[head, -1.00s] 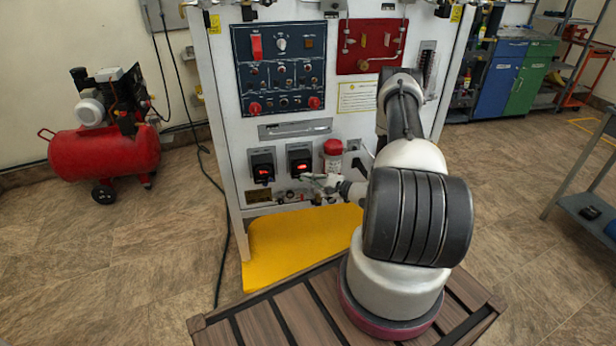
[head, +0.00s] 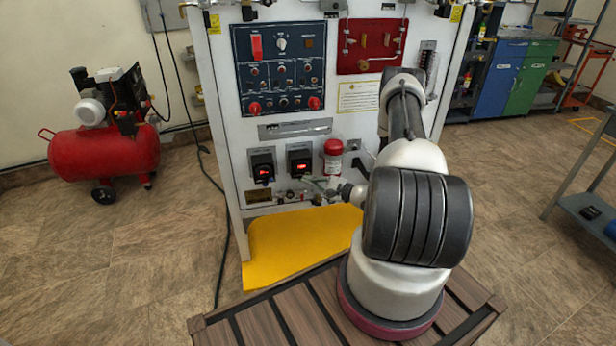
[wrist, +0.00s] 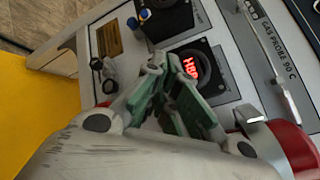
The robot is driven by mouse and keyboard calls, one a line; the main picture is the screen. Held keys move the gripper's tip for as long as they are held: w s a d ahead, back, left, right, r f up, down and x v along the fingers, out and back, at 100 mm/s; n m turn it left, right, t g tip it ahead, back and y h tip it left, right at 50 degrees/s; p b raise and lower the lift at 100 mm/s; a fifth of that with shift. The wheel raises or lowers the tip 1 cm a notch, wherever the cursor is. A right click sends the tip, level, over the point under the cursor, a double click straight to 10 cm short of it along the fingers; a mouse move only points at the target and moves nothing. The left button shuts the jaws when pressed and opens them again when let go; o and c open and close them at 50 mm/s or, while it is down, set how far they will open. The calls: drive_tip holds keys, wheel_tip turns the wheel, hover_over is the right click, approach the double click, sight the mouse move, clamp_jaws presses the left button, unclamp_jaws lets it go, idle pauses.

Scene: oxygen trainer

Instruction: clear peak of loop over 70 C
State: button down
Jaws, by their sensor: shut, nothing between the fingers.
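Two black square controllers with red lit displays sit low on the white panel: a left controller (head: 262,168) and a right controller (head: 300,160). The wrist view shows the right controller's display (wrist: 190,66) tilted, with red characters resembling "H8H". I cannot read which controller is the 70 C loop. My gripper (head: 313,184) is just below the right controller in the head view. In the wrist view my gripper (wrist: 165,68) is shut and empty, its green-grey fingers covering part of that controller's face. Whether the fingertips touch it I cannot tell.
A red-capped cylinder (head: 333,157) stands right of the controllers. Small valves and fittings (head: 290,196) line the panel below. A label reading "GAS PROBE 90 C" (wrist: 275,45) shows in the wrist view. A yellow mat (head: 290,245) lies below.

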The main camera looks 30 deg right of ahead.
drive_tip(key=shift+w, duration=0.1)
drive_tip(key=shift+w+d, duration=0.1)
drive_tip(key=shift+w, duration=0.2)
drive_tip(key=shift+w+d, duration=0.1)
drive_tip(key=shift+w, duration=0.25)
idle(0.6)
idle(0.3)
drive_tip(key=shift+s+a, duration=0.2)
drive_tip(key=shift+s, duration=0.55)
drive_tip(key=shift+s, duration=0.1)
drive_tip(key=s, duration=0.2)
drive_tip(key=s+a, duration=0.1)
drive_tip(key=s, duration=0.1)
drive_tip(key=shift+s+a, duration=0.2)
drive_tip(key=shift+s, duration=0.1)
